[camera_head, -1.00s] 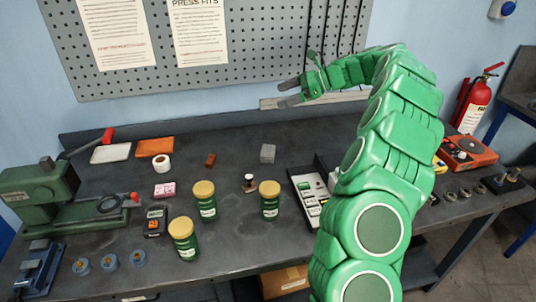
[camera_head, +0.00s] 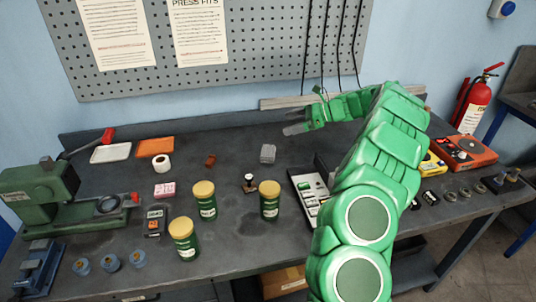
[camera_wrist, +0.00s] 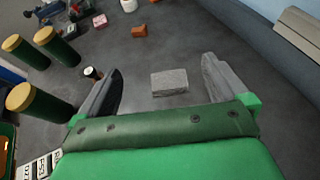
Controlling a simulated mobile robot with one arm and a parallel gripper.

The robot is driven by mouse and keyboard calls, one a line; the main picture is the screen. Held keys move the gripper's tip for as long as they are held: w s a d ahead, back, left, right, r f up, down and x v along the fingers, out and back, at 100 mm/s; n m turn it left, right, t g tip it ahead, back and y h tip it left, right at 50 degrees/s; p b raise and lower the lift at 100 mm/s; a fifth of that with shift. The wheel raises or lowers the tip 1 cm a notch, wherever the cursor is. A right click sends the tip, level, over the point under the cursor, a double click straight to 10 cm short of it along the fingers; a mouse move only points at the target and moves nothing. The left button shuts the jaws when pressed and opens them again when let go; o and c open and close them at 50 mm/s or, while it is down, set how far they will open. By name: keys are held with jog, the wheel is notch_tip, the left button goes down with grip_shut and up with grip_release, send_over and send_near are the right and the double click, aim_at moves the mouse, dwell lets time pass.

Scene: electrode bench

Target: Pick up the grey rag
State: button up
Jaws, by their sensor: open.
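The grey rag (camera_head: 268,153) is a small, light grey block-like piece lying on the dark bench top near its back middle. In the wrist view the rag (camera_wrist: 169,82) lies ahead of and between my two fingers, apart from both. My gripper (camera_wrist: 160,85) is open and empty above the bench. In the head view my gripper (camera_head: 291,130) is up and to the right of the rag, near the back edge, with its fingers pointing left.
A brown block (camera_head: 210,160) and white tape roll (camera_head: 161,162) lie left. A compartment tray (camera_head: 309,194) is at right. Bench around the rag is clear.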

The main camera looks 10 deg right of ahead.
send_near(272, 150)
jog(key=shift+s+x, duration=0.2)
jog(key=shift+x, duration=4.95)
jog(key=shift+c, duration=0.5)
jog(key=shift+d, duration=0.1)
jog(key=c, duration=0.5)
jog(key=shift+c, duration=0.2)
jog(key=shift+r, duration=0.1)
